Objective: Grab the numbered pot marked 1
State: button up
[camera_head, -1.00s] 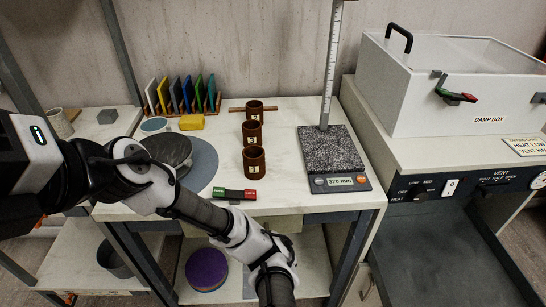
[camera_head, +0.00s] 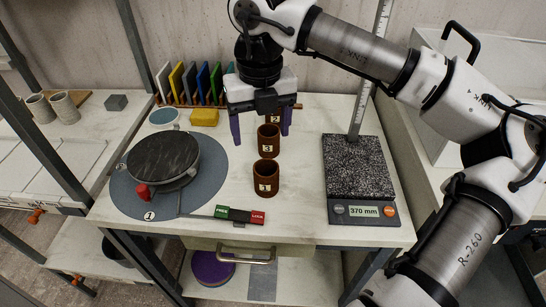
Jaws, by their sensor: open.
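The brown pot marked 1 (camera_head: 266,178) stands upright on the white table, nearest the front in a row of brown pots. The pot marked 3 (camera_head: 268,141) stands just behind it. The pot marked 2 (camera_head: 274,118) is farther back, partly hidden by my gripper. My gripper (camera_head: 260,140) points down with its two purple fingers apart, one on each side of the rear pots. It is open and appears above and behind the pot marked 1, not touching it. Its exact height is hard to tell.
A turntable with a dark round plate (camera_head: 163,158) stands on a grey disc at left. A green and red switch (camera_head: 240,214) lies in front of the pots. A speckled slab on a scale (camera_head: 358,168) and a measuring post (camera_head: 369,80) stand at right. Coloured tiles (camera_head: 190,82) stand behind.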

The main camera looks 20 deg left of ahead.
aim_at(266, 177)
jog(key=f, duration=0.5)
jog(key=f+p, duration=0.1)
jog(key=f, duration=0.2)
jog(key=shift+w+d, duration=0.25)
jog(key=shift+w, duration=0.1)
jog(key=shift+s+d+f+p, duration=0.15)
jog(key=shift+f+p, duration=0.4)
jog(key=shift+f, duration=0.9)
jog(key=shift+s+a+f+p, duration=0.15)
jog(key=shift+f+p, duration=0.35)
jog(key=shift+f, duration=0.95)
jog(key=shift+d, duration=0.1)
jog(key=shift+c, duration=0.4)
jog(key=c, duration=1)
